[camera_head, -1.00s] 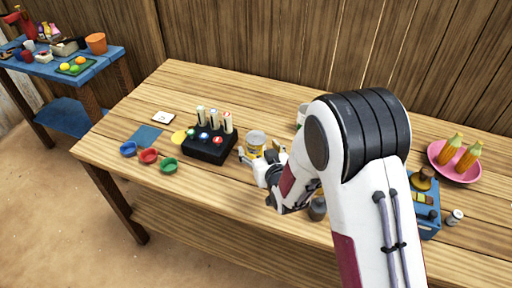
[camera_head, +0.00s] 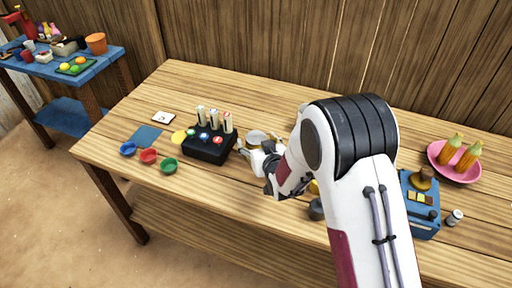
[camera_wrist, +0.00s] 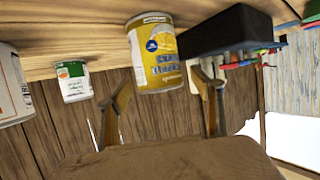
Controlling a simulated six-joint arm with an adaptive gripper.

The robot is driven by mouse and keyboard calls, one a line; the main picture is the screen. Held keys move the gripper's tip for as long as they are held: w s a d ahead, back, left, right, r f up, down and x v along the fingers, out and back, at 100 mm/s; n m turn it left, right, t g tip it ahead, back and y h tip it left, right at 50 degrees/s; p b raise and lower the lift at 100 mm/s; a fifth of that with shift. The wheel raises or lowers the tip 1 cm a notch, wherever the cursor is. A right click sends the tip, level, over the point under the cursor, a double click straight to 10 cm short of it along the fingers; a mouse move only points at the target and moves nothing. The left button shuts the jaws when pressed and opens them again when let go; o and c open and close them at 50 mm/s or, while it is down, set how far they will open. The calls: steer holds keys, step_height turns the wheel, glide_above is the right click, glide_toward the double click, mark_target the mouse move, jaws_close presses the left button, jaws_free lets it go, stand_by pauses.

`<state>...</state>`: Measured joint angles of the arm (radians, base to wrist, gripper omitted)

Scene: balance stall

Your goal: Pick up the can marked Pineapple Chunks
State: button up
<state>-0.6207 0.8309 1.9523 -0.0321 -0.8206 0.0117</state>
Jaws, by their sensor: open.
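A can with a yellow label and a pale metal lid (camera_head: 256,134) stands on the wooden table, right of the black block. In the wrist view the yellow can (camera_wrist: 155,50) shows large and close, with blue lettering too blurred to read surely. My gripper (camera_head: 259,148) is open at the near side of this can. In the wrist view the two fingers of my gripper (camera_wrist: 162,84) stand apart, one toward each side of the can. I cannot tell whether they touch it. My gripper hides part of the can's lower body in the head view.
The black block (camera_head: 207,150) with upright tubes stands close left of the can. A green-and-white can (camera_wrist: 74,82) and another pale can (camera_wrist: 12,85) stand to the can's left in the wrist view. A blue scale (camera_head: 420,205) and pink plate (camera_head: 454,163) are at right.

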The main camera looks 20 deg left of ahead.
steer(key=shift+x, duration=0.75)
steer(key=shift+a, duration=0.1)
steer(key=c, duration=1.5)
